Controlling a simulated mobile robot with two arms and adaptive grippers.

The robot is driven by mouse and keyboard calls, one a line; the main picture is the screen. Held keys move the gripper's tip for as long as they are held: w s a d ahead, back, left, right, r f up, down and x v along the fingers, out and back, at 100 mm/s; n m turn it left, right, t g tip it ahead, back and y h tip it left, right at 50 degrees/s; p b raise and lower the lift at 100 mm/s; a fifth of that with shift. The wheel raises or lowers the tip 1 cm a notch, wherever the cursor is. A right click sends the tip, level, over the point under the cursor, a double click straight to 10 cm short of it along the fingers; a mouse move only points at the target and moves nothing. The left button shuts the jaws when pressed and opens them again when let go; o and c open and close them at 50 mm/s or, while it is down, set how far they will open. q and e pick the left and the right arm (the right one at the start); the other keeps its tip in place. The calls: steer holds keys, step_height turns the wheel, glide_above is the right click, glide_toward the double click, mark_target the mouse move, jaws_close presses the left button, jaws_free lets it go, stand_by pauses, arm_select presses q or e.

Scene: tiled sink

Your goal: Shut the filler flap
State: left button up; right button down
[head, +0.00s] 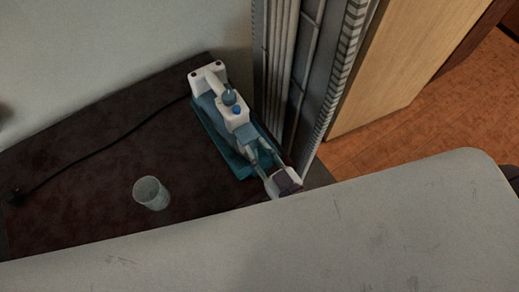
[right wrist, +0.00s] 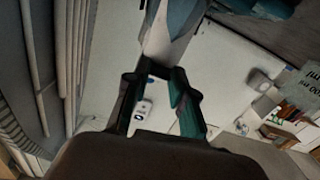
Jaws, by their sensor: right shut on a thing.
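A teal and white steam iron (head: 238,116) with blue buttons lies on a dark surface (head: 95,150) in the head view. Its front end points toward my right gripper. My right gripper (head: 262,157) is at this front end, with its fingers closed around a narrow part of it. In the right wrist view, the fingertips (right wrist: 157,72) meet at a pale tapered part of the iron (right wrist: 160,38). The filler flap is too small and too covered by the fingers to make out, so its position is unclear. My left gripper is not in view.
A clear cup (head: 151,193) stands left of the iron. A black cord (head: 100,142) runs from the iron to the left. A grey ribbed panel (head: 315,70) rises close on the right. A large pale surface (head: 400,220) fills the foreground and hides my arm.

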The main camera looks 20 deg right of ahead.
steer(key=c, duration=1)
jaws_free()
steer(key=shift+o, duration=0.2)
steer(key=v, duration=1.2)
